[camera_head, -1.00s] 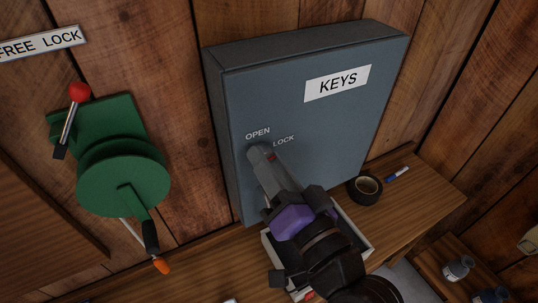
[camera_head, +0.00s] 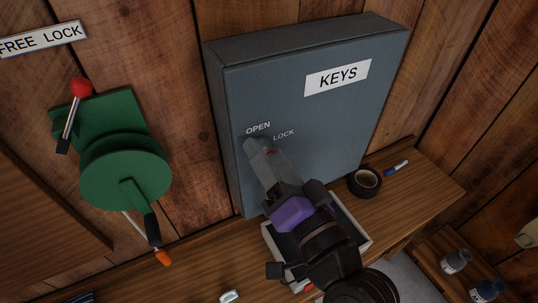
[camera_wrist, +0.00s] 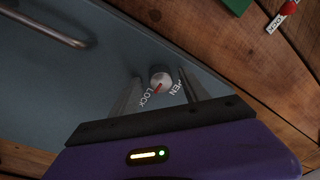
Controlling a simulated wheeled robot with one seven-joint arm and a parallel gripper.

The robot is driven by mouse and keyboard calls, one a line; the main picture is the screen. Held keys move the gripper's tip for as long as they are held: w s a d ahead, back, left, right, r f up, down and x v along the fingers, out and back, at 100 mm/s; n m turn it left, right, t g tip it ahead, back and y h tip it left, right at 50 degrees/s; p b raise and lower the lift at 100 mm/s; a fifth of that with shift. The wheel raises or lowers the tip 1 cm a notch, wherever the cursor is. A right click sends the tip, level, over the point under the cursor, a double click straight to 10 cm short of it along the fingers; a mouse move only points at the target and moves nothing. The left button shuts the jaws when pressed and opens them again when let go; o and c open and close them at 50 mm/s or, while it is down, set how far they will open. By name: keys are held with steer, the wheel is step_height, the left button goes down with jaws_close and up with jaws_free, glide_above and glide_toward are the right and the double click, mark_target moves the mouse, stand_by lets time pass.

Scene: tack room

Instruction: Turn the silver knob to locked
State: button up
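The silver knob (camera_wrist: 161,77) is on the front of the blue-grey key cabinet (camera_head: 300,120), by the words OPEN and LOCK. In the wrist view it has a red mark on its face, towards the lettering; its exact setting is hard to tell. My gripper (camera_wrist: 160,84) has one finger on each side of the knob, with small gaps visible, so it looks open around it. In the head view my gripper (camera_head: 256,148) reaches the cabinet just below OPEN, and its fingers mostly hide the knob.
A metal handle (camera_wrist: 45,25) is on the cabinet in the wrist view. A green winch (camera_head: 125,180) with a red-knobbed lever is on the wall at left. A light tray (camera_head: 361,237) is under my arm on the wooden shelf (camera_head: 425,185), near a tape roll (camera_head: 379,183) and a marker (camera_head: 397,167).

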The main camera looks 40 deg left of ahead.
steer(key=b+v, duration=0.2)
steer(key=v, duration=0.5)
steer(key=shift+d+b, duration=0.3)
steer(key=shift+d, duration=0.1)
steer(key=shift+s, duration=0.1)
steer(key=w+d+r+m+t, duration=0.1)
steer(key=w+d+r+t, duration=0.1)
steer(key=w+d+t, duration=0.1)
steer(key=d+f+m+t+h, duration=0.2)
steer(key=d+f+t+h, duration=0.25)
steer(key=d, duration=0.45)
steer(key=d+f+m+t+h, duration=0.25)
steer(key=d+f+h, duration=0.3)
steer(key=d, duration=0.35)
steer(key=s+d+f+g+h, duration=0.1)
steer(key=s+d+f+h, duration=0.1)
steer(key=s, duration=0.5)
steer(key=s+d+f+n+h, duration=0.1)
steer(key=s+d+f+h, duration=0.2)
steer(key=s+d, duration=0.4)
steer(key=s+d+f+g+h, duration=0.1)
steer(key=s+d+f, duration=0.3)
steer(key=s, duration=0.5)
steer(key=shift+d+f+g+h, duration=0.25)
steer(key=shift+d+g+h, duration=0.05)
steer(key=shift+d+h, duration=0.45)
